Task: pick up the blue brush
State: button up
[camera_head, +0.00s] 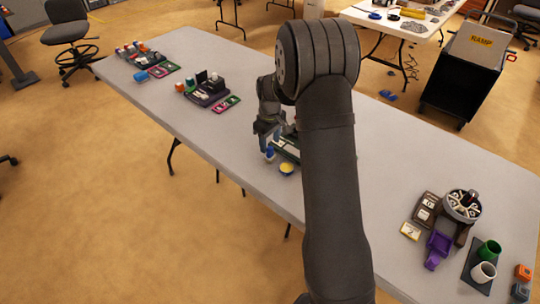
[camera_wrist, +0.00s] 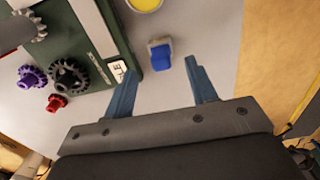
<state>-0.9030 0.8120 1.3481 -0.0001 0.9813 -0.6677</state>
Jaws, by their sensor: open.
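A small blue brush (camera_wrist: 160,58) with a greyish side lies on the grey table in the wrist view. It also shows as a small blue spot (camera_head: 270,152) by the near table edge in the head view. My gripper (camera_wrist: 160,72) is open and empty. Its two blue-grey fingers point toward the brush, which lies just beyond the fingertips, roughly between them. In the head view my gripper (camera_head: 268,140) is low, right at the brush, and my arm hides part of the table.
A dark green board (camera_wrist: 104,75) with gears lies left of the brush. A round yellow item (camera_wrist: 145,4) sits beyond it. Purple (camera_wrist: 32,76) and red (camera_wrist: 57,102) knobs lie further left. The table's edge is close on the right; bare table (camera_wrist: 215,50) lies between.

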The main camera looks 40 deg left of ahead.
aim_at(270, 147)
notch_tip(270, 147, down, 4)
jog(key=shift+s+f, duration=0.1)
jog(key=c, duration=1.1)
jog(key=shift+r, duration=0.5)
jog(key=r, duration=0.3)
jog(key=shift+d+r, duration=0.35)
jog(key=shift+r, duration=0.05)
jog(key=w+d+r, duration=0.1)
jog(key=d+r, duration=0.1)
jog(key=d, duration=0.1)
jog(key=w+d+r, duration=0.1)
jog(key=d+r, duration=0.1)
jog(key=d, duration=0.2)
jog(key=w+d+r, duration=0.2)
jog(key=d, duration=0.1)
jog(key=shift+d+r, duration=0.15)
jog(key=shift+d, duration=0.1)
